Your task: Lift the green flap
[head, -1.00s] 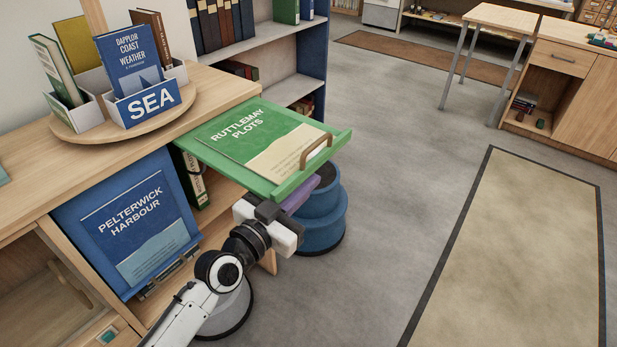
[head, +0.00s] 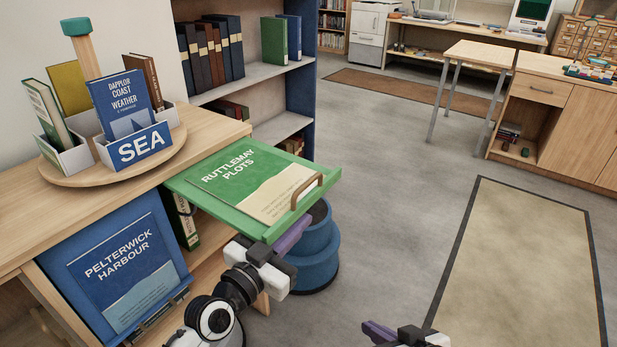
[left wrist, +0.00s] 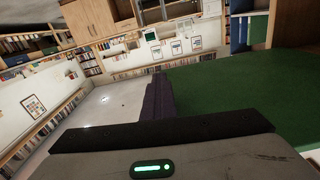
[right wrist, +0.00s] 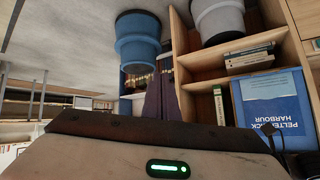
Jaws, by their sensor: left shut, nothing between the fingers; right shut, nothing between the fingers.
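The green flap (head: 252,228) sticks out roughly level from the shelf front, bearing a "Ruttlemay Plots" sheet (head: 240,170) and a brown handle (head: 307,191) near its outer edge. My left gripper (head: 300,225) is shut and empty under the flap's outer edge. Its purple fingers (left wrist: 158,98) lie beside the flap's green underside (left wrist: 230,100) in the left wrist view; I cannot tell whether they touch. My right gripper (head: 375,330) is shut and empty, low over the floor at the bottom of the head view, well apart from the flap.
A blue "Pelterwick Harbour" flap (head: 100,290) hangs tilted to the left of the green one. A round wooden stand (head: 70,180) with "SEA" book boxes sits on the shelf top. A blue stepped stool (head: 318,265) stands behind my left gripper. The floor to the right is open.

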